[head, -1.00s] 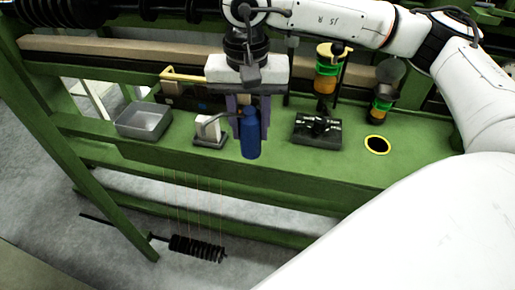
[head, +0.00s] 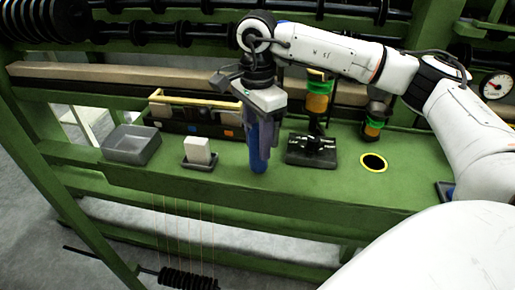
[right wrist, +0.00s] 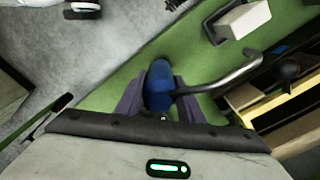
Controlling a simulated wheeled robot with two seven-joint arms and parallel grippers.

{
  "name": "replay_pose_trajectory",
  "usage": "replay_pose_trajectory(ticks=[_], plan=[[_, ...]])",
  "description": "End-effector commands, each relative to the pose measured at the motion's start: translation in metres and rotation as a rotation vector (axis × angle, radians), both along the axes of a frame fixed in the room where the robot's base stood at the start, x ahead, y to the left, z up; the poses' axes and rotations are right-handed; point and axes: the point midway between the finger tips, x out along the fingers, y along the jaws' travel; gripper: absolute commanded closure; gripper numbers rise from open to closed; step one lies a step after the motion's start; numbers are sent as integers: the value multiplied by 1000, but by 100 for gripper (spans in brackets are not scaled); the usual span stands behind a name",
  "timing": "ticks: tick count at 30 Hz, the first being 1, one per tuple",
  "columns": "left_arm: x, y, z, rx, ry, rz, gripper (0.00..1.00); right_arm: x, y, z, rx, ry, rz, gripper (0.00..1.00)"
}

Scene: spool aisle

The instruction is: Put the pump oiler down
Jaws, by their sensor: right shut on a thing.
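The pump oiler is a blue bottle (head: 258,158). My right gripper (head: 262,136) is shut on it and holds it upright at the green bench's front part (head: 340,185). I cannot tell whether its base touches the bench. In the right wrist view the blue body (right wrist: 158,84) sits between the two fingers (right wrist: 160,100), and its grey bent spout (right wrist: 225,78) reaches out to the right. My left gripper is not in view.
Left of the oiler are a white block (head: 197,149) on a dark tray and a grey open bin (head: 133,146). Amber-and-green jars (head: 318,98) stand behind.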

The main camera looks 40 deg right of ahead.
Motion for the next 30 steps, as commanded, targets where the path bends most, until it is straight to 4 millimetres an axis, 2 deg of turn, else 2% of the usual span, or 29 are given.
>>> replay_pose_trajectory(ticks=[4,17,18,20,30], plan=[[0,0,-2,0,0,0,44,1,0,-17,0,-3,0,100],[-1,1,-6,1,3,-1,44,0,0,-24,1,-3,0,100],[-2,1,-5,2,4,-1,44,0,0,-23,0,-1,1,59],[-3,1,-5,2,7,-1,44,0,0,-23,0,-1,1,49],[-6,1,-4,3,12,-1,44,0,0,-20,0,-2,1,47]])
